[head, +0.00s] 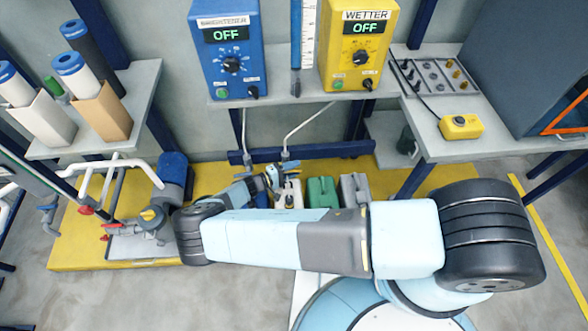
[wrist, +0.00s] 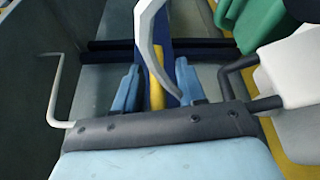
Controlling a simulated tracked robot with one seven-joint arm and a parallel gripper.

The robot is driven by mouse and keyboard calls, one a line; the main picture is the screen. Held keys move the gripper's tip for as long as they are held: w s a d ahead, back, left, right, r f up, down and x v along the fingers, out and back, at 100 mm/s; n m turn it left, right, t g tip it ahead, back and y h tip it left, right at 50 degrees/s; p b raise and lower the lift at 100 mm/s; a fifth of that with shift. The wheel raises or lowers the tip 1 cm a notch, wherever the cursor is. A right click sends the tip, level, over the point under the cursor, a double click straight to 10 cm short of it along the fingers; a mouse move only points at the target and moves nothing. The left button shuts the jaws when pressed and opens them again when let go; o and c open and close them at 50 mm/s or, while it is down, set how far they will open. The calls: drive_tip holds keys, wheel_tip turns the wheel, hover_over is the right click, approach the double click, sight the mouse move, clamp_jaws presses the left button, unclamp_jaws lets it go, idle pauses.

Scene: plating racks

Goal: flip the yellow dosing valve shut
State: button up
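In the wrist view a narrow yellow bar (wrist: 155,90), seemingly the yellow valve's handle, stands nearly upright between my gripper's (wrist: 158,72) two blue fingers. The fingers are apart, with gaps visible beside the bar; I cannot tell whether either touches it. A curved grey pipe (wrist: 147,40) passes in front of the right finger's side. In the head view my gripper (head: 270,178) is low below the control boxes, near the lower end of a grey pipe (head: 308,122) coming from the yellow WETTER box (head: 358,45). The handle cannot be made out there.
A blue box (head: 228,50) stands left of the WETTER box; both read OFF. White, green (head: 322,192) and grey canisters stand close right of my gripper. A yellow button box (head: 461,126) sits on the right bench.

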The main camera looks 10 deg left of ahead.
drive_tip(key=v, duration=1.3)
drive_tip(key=shift+s+a, duration=0.2)
drive_tip(key=shift+a, duration=0.15)
drive_tip(key=shift+w+d, duration=0.1)
